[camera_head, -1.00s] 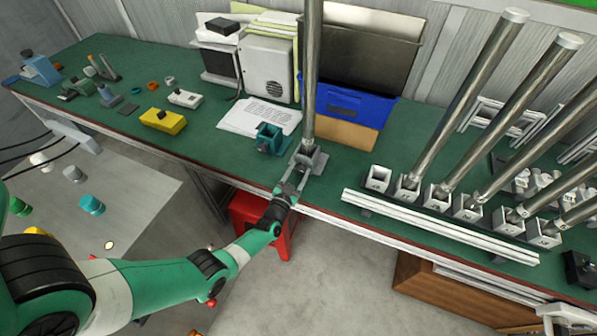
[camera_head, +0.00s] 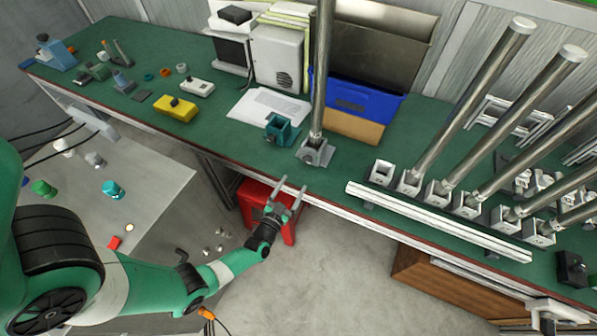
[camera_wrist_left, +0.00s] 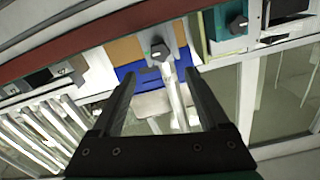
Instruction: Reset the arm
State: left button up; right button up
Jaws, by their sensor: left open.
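My left gripper (camera_head: 287,197) is open and empty. In the head view it hangs in front of the table's front edge, above a red stool, clear of the table top. Its two fingers also show in the left wrist view (camera_wrist_left: 160,95), with nothing between them close by. A tall metal pole (camera_head: 321,75) stands upright in a grey square base (camera_head: 314,153) on the green table, beyond the gripper and apart from it. My right gripper is not in view.
The green table (camera_head: 225,150) runs across the scene. Several metal poles lean from white square holders at the right, behind a white rail (camera_head: 435,222). A teal block (camera_head: 279,128), yellow box (camera_head: 176,109) and blue bin (camera_head: 355,103) are on the table. The red stool (camera_head: 258,203) stands below.

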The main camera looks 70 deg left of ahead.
pick_arm(q)
jog(key=shift+s+d, duration=0.25)
jog(key=shift+s, duration=0.05)
dwell(0.4)
